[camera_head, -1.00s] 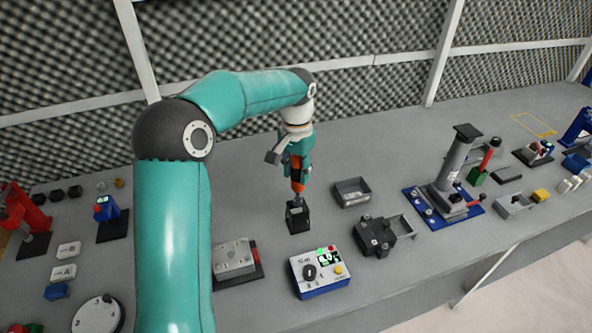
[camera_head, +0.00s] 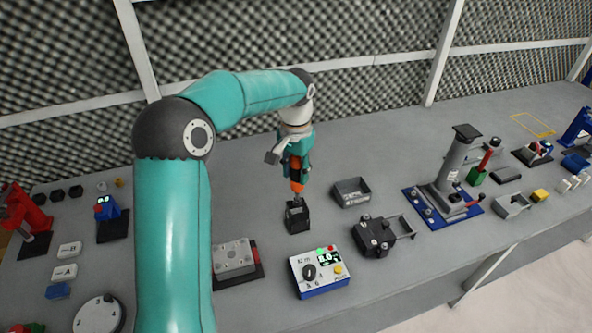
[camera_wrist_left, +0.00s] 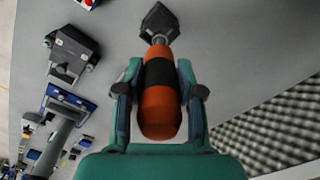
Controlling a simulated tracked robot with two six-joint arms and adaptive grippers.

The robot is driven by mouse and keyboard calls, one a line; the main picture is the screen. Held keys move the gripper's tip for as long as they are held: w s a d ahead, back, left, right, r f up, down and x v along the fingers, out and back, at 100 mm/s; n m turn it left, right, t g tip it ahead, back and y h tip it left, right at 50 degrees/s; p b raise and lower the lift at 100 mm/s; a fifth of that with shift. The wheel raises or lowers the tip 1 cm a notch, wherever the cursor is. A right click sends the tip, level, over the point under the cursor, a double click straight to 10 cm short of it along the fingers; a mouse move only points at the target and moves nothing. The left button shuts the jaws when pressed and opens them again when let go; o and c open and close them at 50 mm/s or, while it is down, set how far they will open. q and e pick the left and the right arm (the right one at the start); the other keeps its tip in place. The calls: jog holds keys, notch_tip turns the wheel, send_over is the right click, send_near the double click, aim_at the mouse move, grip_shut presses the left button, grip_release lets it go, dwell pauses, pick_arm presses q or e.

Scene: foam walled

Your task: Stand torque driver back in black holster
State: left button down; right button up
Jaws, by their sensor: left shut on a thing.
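My left gripper (camera_head: 296,160) is shut on the orange and black torque driver (camera_head: 297,183), which hangs roughly upright with its shaft pointing down. The driver's handle (camera_wrist_left: 160,98) lies between both fingers in the left wrist view. The black holster (camera_head: 297,217) stands on the table directly below the driver. The shaft's lower end meets the holster's top, and the wrist view also shows it reaching the holster (camera_wrist_left: 159,20). I cannot tell how deep the tip sits. My right gripper is not in view.
A control box with a green display (camera_head: 320,272) stands in front of the holster. A grey open tray (camera_head: 351,191) and a black fixture (camera_head: 376,236) are to its right. A grey block on a dark base (camera_head: 234,258) is front left. Table behind the holster is clear.

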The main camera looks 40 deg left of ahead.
aim_at(296, 200)
pick_arm(q)
jog(key=shift+f+b, duration=3.2)
jog(key=shift+f, duration=1.35)
jog(key=c, duration=0.7)
grip_release()
jog(key=shift+o, duration=0.2)
notch_tip(296, 200, up, 12)
jog(key=shift+f, duration=0.1)
